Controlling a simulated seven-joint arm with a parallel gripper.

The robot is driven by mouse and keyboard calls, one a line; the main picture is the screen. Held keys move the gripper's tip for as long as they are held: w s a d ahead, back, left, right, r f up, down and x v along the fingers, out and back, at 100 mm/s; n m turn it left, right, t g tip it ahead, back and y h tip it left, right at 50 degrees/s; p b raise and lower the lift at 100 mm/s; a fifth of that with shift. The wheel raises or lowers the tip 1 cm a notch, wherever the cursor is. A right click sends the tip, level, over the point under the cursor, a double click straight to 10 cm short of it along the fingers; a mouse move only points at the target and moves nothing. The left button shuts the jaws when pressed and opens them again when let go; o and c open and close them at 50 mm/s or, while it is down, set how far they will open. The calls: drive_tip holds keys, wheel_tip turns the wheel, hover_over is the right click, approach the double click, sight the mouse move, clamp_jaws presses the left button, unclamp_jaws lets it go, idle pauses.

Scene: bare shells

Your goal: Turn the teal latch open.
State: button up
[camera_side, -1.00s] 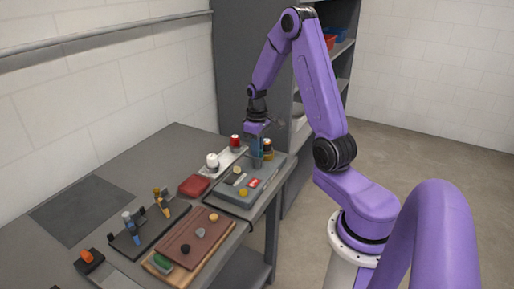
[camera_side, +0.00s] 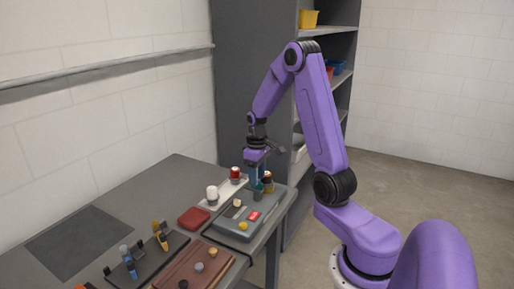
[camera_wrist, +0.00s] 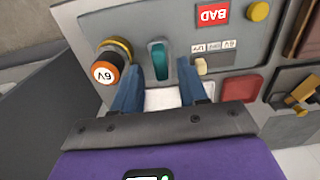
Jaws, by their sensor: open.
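The teal latch (camera_wrist: 159,59) is an upright narrow bar on the grey panel (camera_wrist: 110,15) in the wrist view. My gripper (camera_wrist: 158,72) is open, with one blue finger on each side of the latch's lower part. Whether the fingers touch the latch is unclear; small gaps seem to show. In the side view my gripper (camera_side: 259,182) points down at the far end of the panel (camera_side: 225,224), where the latch is mostly hidden by the fingers.
A black and orange knob marked 6V (camera_wrist: 106,72) stands close to the left finger. A cream switch (camera_wrist: 201,66) is close to the right finger. A red BAD sign (camera_wrist: 213,12), a yellow button (camera_wrist: 259,10) and a red block (camera_wrist: 241,88) are farther off.

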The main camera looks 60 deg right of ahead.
sight(255, 190)
wheel_tip(255, 190, up, 16)
drive_tip(key=shift+f, duration=0.2)
idle(0.5)
drive_tip(key=s+a+f+n, duration=0.1)
drive_tip(key=s+a+n, duration=0.15)
drive_tip(key=a, duration=0.75)
drive_tip(key=s+a+f+n, duration=0.2)
drive_tip(key=a+n, duration=0.2)
drive_tip(key=a, duration=0.6)
drive_tip(key=s+a+f+n, duration=0.2)
drive_tip(key=s+a+n, duration=0.1)
drive_tip(key=s, duration=0.6)
drive_tip(key=s+a+f+n, duration=0.1)
drive_tip(key=s+a+n, duration=0.2)
drive_tip(key=s, duration=0.6)
drive_tip(key=shift+a+f, duration=0.4)
drive_tip(key=shift+a, duration=0.35)
